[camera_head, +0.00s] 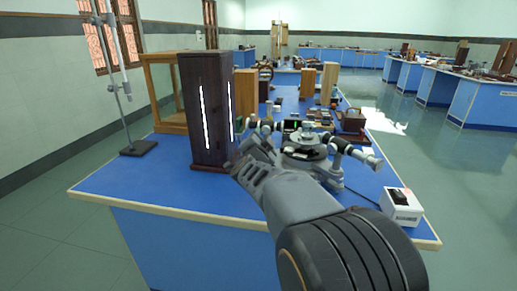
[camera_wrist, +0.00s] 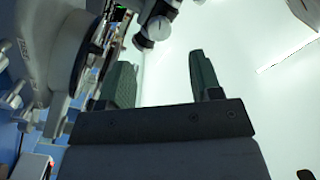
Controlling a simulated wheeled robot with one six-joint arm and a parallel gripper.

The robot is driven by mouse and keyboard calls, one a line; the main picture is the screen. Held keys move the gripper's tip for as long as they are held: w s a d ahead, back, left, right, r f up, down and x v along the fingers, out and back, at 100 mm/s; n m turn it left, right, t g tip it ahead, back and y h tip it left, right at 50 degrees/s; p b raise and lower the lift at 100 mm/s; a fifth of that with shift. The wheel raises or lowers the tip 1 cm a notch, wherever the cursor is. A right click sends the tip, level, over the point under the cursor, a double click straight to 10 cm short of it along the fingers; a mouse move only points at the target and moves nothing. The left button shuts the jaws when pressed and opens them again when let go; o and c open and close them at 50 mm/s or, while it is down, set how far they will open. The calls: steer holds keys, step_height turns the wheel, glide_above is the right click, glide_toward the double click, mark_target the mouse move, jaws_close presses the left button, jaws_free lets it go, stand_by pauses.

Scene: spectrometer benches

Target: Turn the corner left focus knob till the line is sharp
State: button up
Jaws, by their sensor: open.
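The spectrometer (camera_head: 303,150) stands on the blue bench in the head view, with dark tubes to the left and right of its round table. A small dark display (camera_head: 292,125) with a green line shows behind it; I cannot judge how sharp the line is. In the wrist view, a pale round knob (camera_wrist: 158,28) sits on a dark tube beyond my fingers; I cannot tell if it is the left focus knob. My gripper (camera_wrist: 160,62) is open and empty, its two dark green fingers apart and short of that knob. In the head view my arm partly hides the spectrometer's left side.
A tall dark wooden lamp box (camera_head: 208,110) with lit slits stands close left of my gripper. A stand (camera_head: 138,147) and a glass case (camera_head: 165,90) are further left. A white box (camera_head: 401,206) sits at the right edge. The bench's front left is clear.

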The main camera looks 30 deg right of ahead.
steer(key=v, duration=0.7)
steer(key=shift+p, duration=0.45)
steer(key=shift+d, duration=0.1)
steer(key=a+r+n+y+p, duration=0.5)
steer(key=a+n+y+p, duration=0.7)
steer(key=a+p, duration=0.15)
steer(key=s+a+n+g+p, duration=0.3)
steer(key=s+n+g+p, duration=0.3)
steer(key=s, duration=0.8)
steer(key=shift+s+a+g+y+p, duration=0.3)
steer(key=shift+g+p, duration=0.6)
steer(key=shift+g, duration=0.8)
steer(key=shift+r, duration=0.15)
